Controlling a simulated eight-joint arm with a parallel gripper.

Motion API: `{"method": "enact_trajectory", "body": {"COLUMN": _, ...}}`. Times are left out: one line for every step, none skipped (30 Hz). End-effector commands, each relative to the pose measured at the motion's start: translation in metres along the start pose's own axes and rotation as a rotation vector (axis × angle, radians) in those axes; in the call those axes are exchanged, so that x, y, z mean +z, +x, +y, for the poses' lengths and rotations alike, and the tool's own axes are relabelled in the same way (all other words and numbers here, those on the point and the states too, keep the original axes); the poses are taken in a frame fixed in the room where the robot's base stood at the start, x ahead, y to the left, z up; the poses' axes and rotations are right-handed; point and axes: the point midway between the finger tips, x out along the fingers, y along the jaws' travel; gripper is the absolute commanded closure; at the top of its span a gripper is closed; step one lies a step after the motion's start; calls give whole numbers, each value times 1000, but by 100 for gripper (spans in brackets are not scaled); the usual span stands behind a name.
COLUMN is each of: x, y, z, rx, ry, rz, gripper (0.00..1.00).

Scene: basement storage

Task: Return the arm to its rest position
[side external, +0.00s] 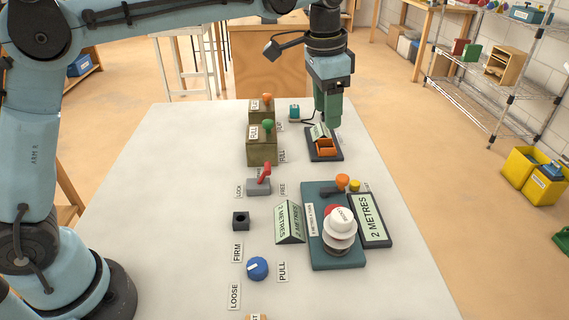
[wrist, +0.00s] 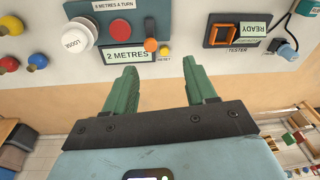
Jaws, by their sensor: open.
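My gripper (side external: 328,122) hangs at the far right part of the table in the side view, pointing down, close to the tester. In the wrist view my gripper (wrist: 160,75) is open, its two green fingers apart with nothing between them. The fingers show against the table edge and floor there. The tester (side external: 311,156) has an orange rocker (side external: 326,147). The wrist view shows the tester (wrist: 211,42) right of the fingers, its sign reading READY. My arm reaches over the table from the left.
The white table (side external: 175,200) holds a teal panel (side external: 318,259) with a white knob (side external: 341,222), an orange knob (side external: 342,181) and a 2 METRES sign (side external: 374,216). A red-handled lever (side external: 264,172), blue dial (side external: 257,268) and knobbed boxes (side external: 261,152) stand nearer the middle. Shelving (side external: 490,85) is at right.

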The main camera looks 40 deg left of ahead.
Motion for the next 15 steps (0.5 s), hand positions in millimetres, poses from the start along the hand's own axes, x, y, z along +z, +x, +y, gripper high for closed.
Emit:
{"method": "enact_trajectory", "body": {"x": 13, "y": -6, "z": -3, "rx": -11, "ry": -34, "rz": 22, "gripper": 44}}
{"method": "enact_trajectory", "body": {"x": 19, "y": -9, "z": -4, "rx": -18, "ry": -52, "rz": 36, "gripper": 44}}
{"method": "enact_trajectory", "body": {"x": 28, "y": -12, "z": -5, "rx": -26, "ry": -79, "rz": 55, "gripper": 44}}
{"method": "enact_trajectory", "body": {"x": 35, "y": -14, "z": -6, "rx": -33, "ry": -99, "rz": 70, "gripper": 44}}
{"method": "enact_trajectory", "body": {"x": 42, "y": -16, "z": -7, "rx": -39, "ry": -117, "rz": 83, "gripper": 44}}
{"method": "enact_trajectory", "body": {"x": 51, "y": -17, "z": -7, "rx": -47, "ry": -143, "rz": 103, "gripper": 44}}
{"method": "enact_trajectory", "body": {"x": 58, "y": -19, "z": -8, "rx": -53, "ry": -162, "rz": 116, "gripper": 44}}
{"method": "enact_trajectory", "body": {"x": 66, "y": -20, "z": -8, "rx": -60, "ry": -182, "rz": 131, "gripper": 44}}
{"method": "enact_trajectory", "body": {"x": 76, "y": -20, "z": -8, "rx": -68, "ry": -207, "rz": 150, "gripper": 44}}
{"method": "enact_trajectory", "body": {"x": 83, "y": -20, "z": -8, "rx": -74, "ry": -226, "rz": 164, "gripper": 44}}
{"method": "enact_trajectory", "body": {"x": 91, "y": -20, "z": -7, "rx": -80, "ry": -246, "rz": 179, "gripper": 44}}
{"method": "enact_trajectory", "body": {"x": 101, "y": -19, "z": -7, "rx": -87, "ry": -270, "rz": 198, "gripper": 44}}
{"method": "enact_trajectory", "body": {"x": 108, "y": -18, "z": -6, "rx": -93, "ry": -290, "rz": 213, "gripper": 44}}
{"method": "enact_trajectory", "body": {"x": 116, "y": -18, "z": -5, "rx": -99, "ry": -308, "rz": 227, "gripper": 44}}
{"method": "enact_trajectory", "body": {"x": 126, "y": -15, "z": -4, "rx": -107, "ry": -334, "rz": 247, "gripper": 44}}
